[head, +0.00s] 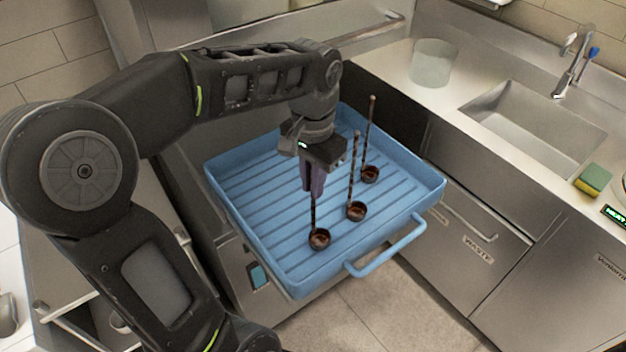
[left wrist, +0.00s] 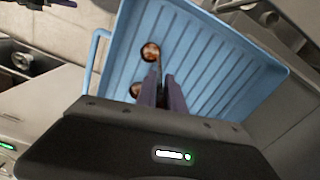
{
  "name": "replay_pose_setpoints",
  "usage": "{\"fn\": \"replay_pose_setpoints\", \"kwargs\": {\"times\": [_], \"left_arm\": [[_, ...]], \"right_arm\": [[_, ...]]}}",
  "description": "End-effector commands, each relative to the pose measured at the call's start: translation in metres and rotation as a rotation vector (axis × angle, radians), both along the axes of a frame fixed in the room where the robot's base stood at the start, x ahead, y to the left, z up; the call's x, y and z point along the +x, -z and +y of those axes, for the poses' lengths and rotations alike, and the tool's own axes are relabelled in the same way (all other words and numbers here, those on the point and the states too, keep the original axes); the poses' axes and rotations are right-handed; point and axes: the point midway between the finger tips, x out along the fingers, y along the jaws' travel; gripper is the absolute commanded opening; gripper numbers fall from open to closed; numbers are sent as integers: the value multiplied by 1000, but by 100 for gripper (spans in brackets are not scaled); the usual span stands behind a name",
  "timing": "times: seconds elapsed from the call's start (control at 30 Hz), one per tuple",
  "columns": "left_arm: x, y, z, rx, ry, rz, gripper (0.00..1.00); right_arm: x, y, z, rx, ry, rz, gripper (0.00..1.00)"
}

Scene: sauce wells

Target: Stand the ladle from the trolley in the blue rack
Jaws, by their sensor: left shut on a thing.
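The blue rack (head: 270,217) is a ribbed tray with raised walls and a front handle. Three dark brown ladles with long thin handles stand upright in it. My left gripper (head: 313,188) points down over the rack, shut on the handle of the nearest ladle (head: 319,239), whose bowl is at the rack floor. A middle ladle (head: 356,211) and a far ladle (head: 370,174) stand to its right. In the left wrist view my left gripper (left wrist: 163,92) has its fingers at the handle of a ladle (left wrist: 151,52); a second bowl (left wrist: 136,90) is partly hidden by the fingers. My right gripper is out of view.
A steel counter with a sink (head: 535,125), a tap (head: 575,60), a clear container (head: 432,63) and a sponge (head: 592,180) lies at the right. The left part of the rack is bare. Open floor (head: 400,310) shows in front.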

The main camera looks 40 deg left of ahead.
Motion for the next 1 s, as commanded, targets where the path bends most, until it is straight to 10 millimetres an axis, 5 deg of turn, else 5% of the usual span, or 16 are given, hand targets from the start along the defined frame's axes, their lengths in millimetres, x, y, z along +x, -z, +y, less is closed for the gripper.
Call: {"fn": "replay_pose_setpoints", "kwargs": {"times": [0.23,0.27,0.5,0.73,1.0], "left_arm": [[0,0,0,0,0,0,0],[0,0,0,0,0,0,15],[0,0,0,0,0,0,35],[0,0,0,0,0,0,39],[0,0,0,0,0,0,61]], "right_arm": [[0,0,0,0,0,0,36],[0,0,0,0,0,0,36],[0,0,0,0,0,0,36],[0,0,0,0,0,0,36],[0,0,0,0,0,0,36]]}}
